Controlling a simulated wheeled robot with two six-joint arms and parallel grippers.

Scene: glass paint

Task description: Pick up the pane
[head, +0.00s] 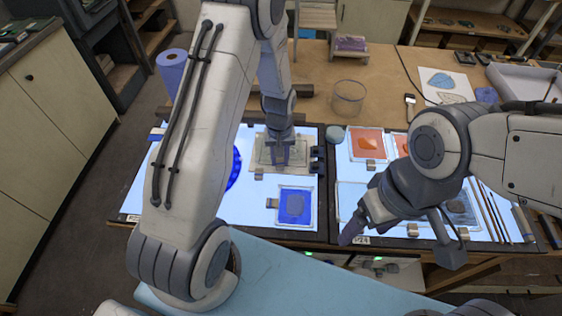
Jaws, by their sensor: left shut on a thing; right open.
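My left gripper (281,158) reaches down over the left light panel and is shut on a pale greyish glass pane (264,148). The gripper covers part of this pane, and I cannot tell whether the pane is clear of the panel. A blue pane (296,206) lies just below it, with a small clip-like tab at its left edge. My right gripper (362,232) is open over the lower left part of the right light panel; its fingers are partly hidden.
Orange panes (367,143) lie on the right panel. A round blue piece (233,168) is half hidden behind my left arm. A clear glass jar (348,98), a brush (410,106) and a blue paper roll (173,72) stand or lie behind. Bare wooden bench surrounds the jar.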

